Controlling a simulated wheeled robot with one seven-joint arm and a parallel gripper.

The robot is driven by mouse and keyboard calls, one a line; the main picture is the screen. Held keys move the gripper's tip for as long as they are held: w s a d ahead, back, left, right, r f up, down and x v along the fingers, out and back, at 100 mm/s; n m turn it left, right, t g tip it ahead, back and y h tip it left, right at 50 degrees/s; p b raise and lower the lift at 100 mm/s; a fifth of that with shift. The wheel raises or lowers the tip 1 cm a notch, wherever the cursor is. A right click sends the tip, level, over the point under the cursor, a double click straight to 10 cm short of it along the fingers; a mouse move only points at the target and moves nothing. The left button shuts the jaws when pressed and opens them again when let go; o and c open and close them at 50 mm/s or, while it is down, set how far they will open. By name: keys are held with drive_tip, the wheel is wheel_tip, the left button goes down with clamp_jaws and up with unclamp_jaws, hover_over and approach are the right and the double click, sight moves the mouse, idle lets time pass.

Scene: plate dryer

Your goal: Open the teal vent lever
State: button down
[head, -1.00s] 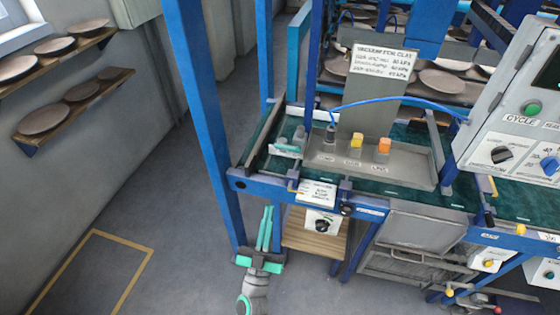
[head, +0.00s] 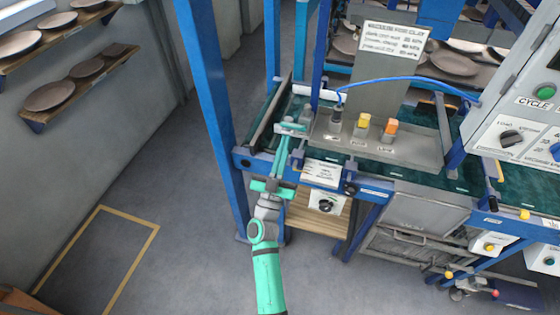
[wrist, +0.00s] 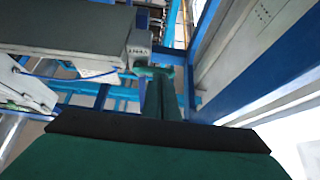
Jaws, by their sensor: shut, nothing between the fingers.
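The teal vent lever (head: 293,127) is a small light-teal bar at the left end of the machine's green bed, beside a small grey post. In the wrist view the teal bar (wrist: 150,71) lies just beyond my fingertips, below a small grey labelled block (wrist: 140,50). My gripper (head: 285,146) is teal, with long thin fingers shut together and empty. It reaches up from the front over the blue frame edge, with its tips at or very close to the lever. I cannot tell whether they touch it. The fingers (wrist: 162,95) hide part of what lies behind them.
A blue upright post (head: 207,90) stands just left of my arm. A white sign (head: 322,172) and a knob box (head: 326,201) hang at the front.

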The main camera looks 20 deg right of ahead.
drive_tip(key=shift+x, duration=0.95)
